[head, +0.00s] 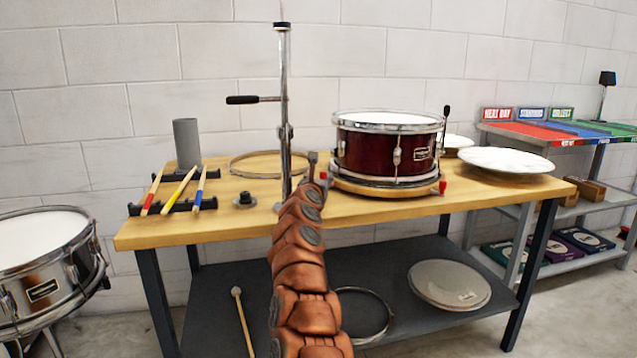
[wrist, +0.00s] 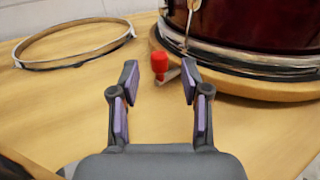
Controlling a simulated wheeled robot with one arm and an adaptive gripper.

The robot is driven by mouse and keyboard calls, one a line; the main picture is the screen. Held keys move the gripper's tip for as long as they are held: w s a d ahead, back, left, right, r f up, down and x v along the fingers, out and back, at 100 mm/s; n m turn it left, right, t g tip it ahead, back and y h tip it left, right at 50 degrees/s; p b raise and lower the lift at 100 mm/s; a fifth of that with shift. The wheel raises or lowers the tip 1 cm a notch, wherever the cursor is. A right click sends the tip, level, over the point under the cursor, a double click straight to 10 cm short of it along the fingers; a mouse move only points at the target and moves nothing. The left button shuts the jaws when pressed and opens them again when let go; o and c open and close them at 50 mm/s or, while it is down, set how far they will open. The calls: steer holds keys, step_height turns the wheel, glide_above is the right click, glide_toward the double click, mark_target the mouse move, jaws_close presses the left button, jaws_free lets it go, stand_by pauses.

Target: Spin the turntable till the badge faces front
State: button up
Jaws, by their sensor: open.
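A dark red snare drum (head: 385,150) with chrome hoops stands on a round wooden turntable (head: 380,189) on the bench. Its badge (head: 421,153) shows on the drum's right front side in the head view. A red peg (wrist: 160,64) stands at the turntable's left edge in the wrist view, and a second red peg (head: 442,187) is at its right edge in the head view. My gripper (wrist: 157,76) is open and empty, with the red peg just beyond and between its fingertips. I cannot tell whether a finger touches it. The drum's lower part (wrist: 245,40) fills the upper right.
A loose hoop (wrist: 75,42) lies left of the turntable. A chrome stand (head: 284,110) rises behind my arm. Sticks in a rack (head: 175,196) and a grey cylinder (head: 187,143) are at left. White cymbal-like discs (head: 505,160) lie at right.

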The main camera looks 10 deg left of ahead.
steer(key=shift+s+a+r, duration=0.15)
steer(key=shift+s, duration=1)
